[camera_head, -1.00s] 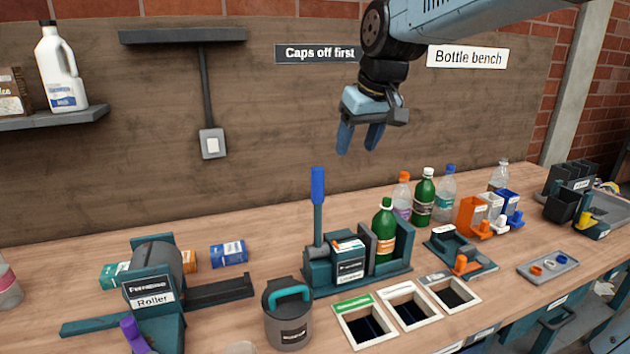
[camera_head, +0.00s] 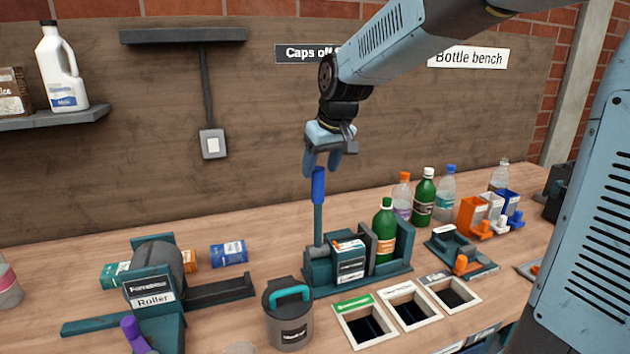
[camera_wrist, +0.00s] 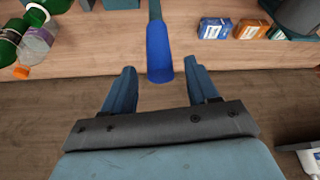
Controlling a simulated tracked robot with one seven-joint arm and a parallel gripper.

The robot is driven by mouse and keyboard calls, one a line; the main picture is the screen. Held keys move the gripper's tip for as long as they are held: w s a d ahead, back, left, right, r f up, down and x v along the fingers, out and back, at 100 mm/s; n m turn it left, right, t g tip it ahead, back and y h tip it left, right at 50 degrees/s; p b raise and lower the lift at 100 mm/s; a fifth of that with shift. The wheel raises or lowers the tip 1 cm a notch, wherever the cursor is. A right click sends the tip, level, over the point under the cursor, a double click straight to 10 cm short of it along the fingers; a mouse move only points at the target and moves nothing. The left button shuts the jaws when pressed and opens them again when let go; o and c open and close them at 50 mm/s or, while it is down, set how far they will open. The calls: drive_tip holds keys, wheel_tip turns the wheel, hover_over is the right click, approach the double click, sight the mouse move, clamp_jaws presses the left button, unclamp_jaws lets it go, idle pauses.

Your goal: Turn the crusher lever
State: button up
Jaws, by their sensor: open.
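The crusher lever (camera_head: 318,225) stands upright at the left end of the crusher (camera_head: 345,278), with a blue handle (camera_head: 318,185) on top. My gripper (camera_head: 322,168) is open and points down, just above and at the top of the handle. In the wrist view the blue handle (camera_wrist: 159,55) lies between and a little beyond the two open fingers (camera_wrist: 160,82), with gaps on both sides. A green bottle with a green cap (camera_head: 383,232) stands in the crusher, beside a block with a label.
Several bottles (camera_head: 424,198) stand behind the crusher on the right. Bins with framed openings (camera_head: 366,325) and a grey pot with a teal handle (camera_head: 288,318) are in front. The roller (camera_head: 152,280) is at left.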

sight(317, 180)
drive_tip(key=shift+x, duration=2.65)
clamp_jaws()
